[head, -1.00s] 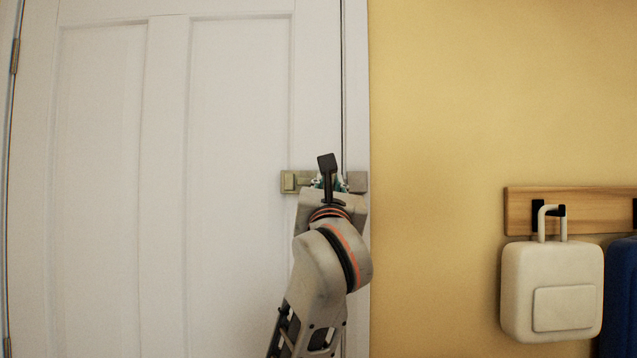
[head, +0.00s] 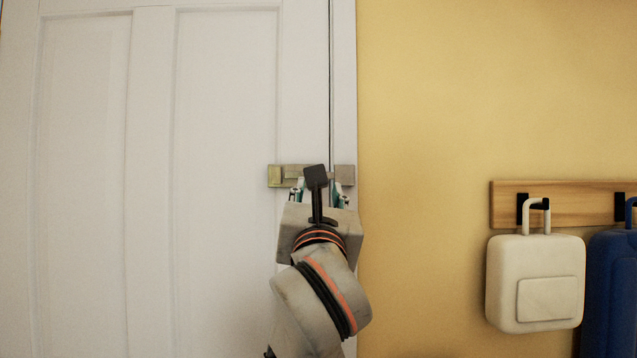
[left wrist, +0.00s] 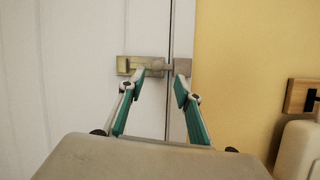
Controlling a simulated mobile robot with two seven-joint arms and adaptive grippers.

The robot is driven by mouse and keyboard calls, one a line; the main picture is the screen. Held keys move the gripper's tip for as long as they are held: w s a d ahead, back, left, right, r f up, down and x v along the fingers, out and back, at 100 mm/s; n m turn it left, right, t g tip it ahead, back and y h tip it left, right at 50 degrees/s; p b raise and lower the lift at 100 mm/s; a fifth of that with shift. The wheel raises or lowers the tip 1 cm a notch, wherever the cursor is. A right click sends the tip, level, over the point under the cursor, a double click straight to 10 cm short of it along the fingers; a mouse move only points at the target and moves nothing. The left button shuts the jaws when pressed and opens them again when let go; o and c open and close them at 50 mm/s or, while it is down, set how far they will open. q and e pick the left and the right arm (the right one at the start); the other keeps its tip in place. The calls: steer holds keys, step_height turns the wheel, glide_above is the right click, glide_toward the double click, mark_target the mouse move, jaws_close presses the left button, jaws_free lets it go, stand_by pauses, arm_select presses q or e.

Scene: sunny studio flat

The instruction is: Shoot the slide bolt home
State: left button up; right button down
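The slide bolt is on the white door at its right edge. Its brassy plate (head: 275,176) shows left of my gripper, and the keeper (head: 345,174) is on the frame to the right. In the left wrist view the bolt's plate (left wrist: 126,65), its knob (left wrist: 157,66) and the keeper (left wrist: 182,66) show in a row. My left gripper (head: 317,190) is just in front of and below the bolt. In the left wrist view its teal fingers (left wrist: 159,84) are apart with nothing between them. How far the rod reaches into the keeper is unclear. My right gripper is out of view.
The white door (head: 150,180) fills the left and a yellow wall (head: 430,90) the right. A wooden rail (head: 575,208) with hooks holds a cream case (head: 535,285) and a blue case (head: 610,290). The space between arm and cases is clear.

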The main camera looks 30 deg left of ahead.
arm_select(q)
steer(key=shift+v, duration=2.25)
steer(key=s+a+f+m+g+y, duration=0.2)
steer(key=a+f+g+y, duration=0.3)
steer(key=f+y, duration=0.5)
steer(key=w+d+f+m+t+h, duration=0.15)
steer(key=d+f+m+h, duration=0.35)
steer(key=f+m+h, duration=0.55)
steer(key=d+f+m+t+h, duration=0.3)
steer(key=d+f+m+h, duration=0.3)
steer(key=f+m, duration=0.8)
steer(key=w+d+f+m+t+h, duration=0.15)
steer(key=d+f+m+h, duration=0.35)
steer(key=f+m+h, duration=0.55)
steer(key=s+a+f+m+g+y, duration=0.1)
steer(key=s+f+m+g, duration=0.1)
steer(key=s+f, duration=0.4)
steer(key=s+a+f+m+g+y, duration=0.1)
steer(key=s+f+m+g, duration=0.2)
steer(key=f, duration=1.3)
steer(key=s+a+f+m+g+y, duration=0.1)
steer(key=s+f+g, duration=0.3)
steer(key=s+f, duration=0.5)
step_height(320, 180, down, 3)
steer(key=shift+a+m+g, duration=0.4)
steer(key=shift+m, duration=0.3)
